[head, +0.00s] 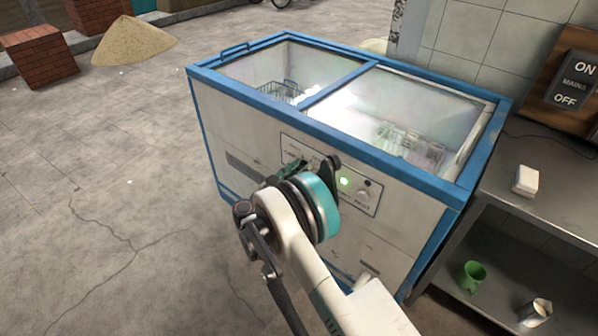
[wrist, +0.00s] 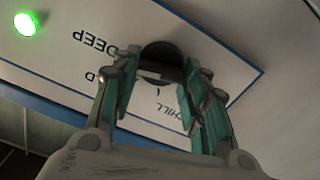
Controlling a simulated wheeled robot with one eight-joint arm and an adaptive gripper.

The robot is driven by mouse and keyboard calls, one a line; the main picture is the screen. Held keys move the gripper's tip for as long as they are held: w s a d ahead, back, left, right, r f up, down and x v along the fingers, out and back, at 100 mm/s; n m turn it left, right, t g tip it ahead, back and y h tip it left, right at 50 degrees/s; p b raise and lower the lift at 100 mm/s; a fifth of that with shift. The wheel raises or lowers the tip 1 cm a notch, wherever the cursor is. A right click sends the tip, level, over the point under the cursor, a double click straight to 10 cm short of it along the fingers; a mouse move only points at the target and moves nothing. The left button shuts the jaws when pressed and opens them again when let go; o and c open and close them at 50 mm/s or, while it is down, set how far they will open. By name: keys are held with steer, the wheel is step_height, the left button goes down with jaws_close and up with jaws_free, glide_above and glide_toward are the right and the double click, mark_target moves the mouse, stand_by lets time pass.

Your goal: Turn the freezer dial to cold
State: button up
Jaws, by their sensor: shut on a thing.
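The freezer (head: 240,130) is a white chest with blue edges and sliding glass lids. Its control panel (head: 290,146) is on the front face and carries a lit green lamp (head: 344,183). In the wrist view the dark round dial (wrist: 162,50) sits on the panel, with upside-down labels "DEEP" and "CHILL" beside it and another label partly hidden. My gripper (wrist: 160,70) has its green-padded fingers on either side of the dial and is shut on it. The green lamp also shows in the wrist view (wrist: 26,23).
A metal shelf unit (head: 530,195) stands right of the freezer, with a white block (head: 525,181), a green mug (head: 472,277) and a metal cup (head: 536,312). A mains switch (head: 573,82) is on the wall. Open paving (head: 90,200) lies to the left.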

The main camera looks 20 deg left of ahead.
steer(key=shift+a+f+n, duration=0.1)
steer(key=shift+n, duration=2.25)
steer(key=shift+a+f+n, duration=0.1)
steer(key=shift+n, duration=2.25)
steer(key=o, duration=1.1)
steer(key=v, duration=1.2)
